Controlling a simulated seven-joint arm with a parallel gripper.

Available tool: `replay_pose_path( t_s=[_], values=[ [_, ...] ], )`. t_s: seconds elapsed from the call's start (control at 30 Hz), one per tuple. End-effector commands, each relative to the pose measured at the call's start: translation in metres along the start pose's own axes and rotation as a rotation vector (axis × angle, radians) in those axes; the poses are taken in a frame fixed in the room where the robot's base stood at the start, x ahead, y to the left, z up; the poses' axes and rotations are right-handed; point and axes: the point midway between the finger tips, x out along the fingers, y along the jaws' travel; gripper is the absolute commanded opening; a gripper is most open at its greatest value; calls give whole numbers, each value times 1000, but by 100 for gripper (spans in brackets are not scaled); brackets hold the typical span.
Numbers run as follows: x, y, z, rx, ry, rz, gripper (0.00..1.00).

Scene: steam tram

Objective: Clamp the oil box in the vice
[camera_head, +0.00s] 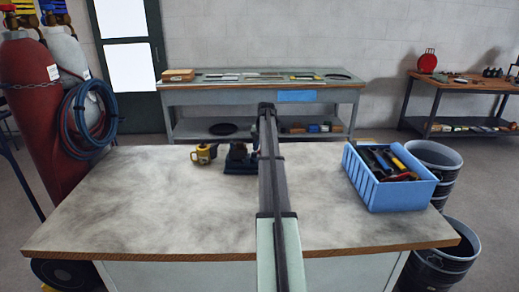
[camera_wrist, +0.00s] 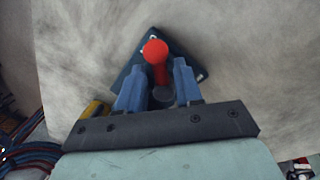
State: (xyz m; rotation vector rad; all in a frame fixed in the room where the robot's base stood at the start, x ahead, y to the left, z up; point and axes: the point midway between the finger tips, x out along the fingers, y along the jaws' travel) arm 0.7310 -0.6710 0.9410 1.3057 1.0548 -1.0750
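A dark blue device, seemingly the vice (camera_head: 238,160), stands near the bench's back edge, partly hidden by my arm. In the wrist view its dark base (camera_wrist: 128,72) lies below my gripper, with a red rod and ball knob (camera_wrist: 155,50) pointing up. A small yellow object (camera_head: 203,154) stands just left of it; I cannot tell if it is the oil box. Part of it shows in the wrist view (camera_wrist: 95,109). My gripper (camera_wrist: 161,68) is open, its blue fingers on either side of the red rod with gaps. The head view hides the fingertips.
A blue bin (camera_head: 390,192) full of tools stands on the bench's right side. The bench top (camera_head: 130,210) is clear at left and front. Gas cylinders (camera_head: 35,110) with a hose stand left. Buckets (camera_head: 436,160) stand right. Another bench (camera_head: 250,86) is behind.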

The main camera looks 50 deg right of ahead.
Motion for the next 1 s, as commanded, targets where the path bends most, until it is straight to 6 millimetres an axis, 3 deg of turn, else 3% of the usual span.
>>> replay_pose_path(
  t_s=[0.37, 0.73, 1.0],
  values=[
    [0, 0, 0, 0, -1, 0, 0],
    [-1, -1, 1, 27, -8, 0, 0],
    [-2, -6, 0, 173, -40, 1, 0]
  ],
)
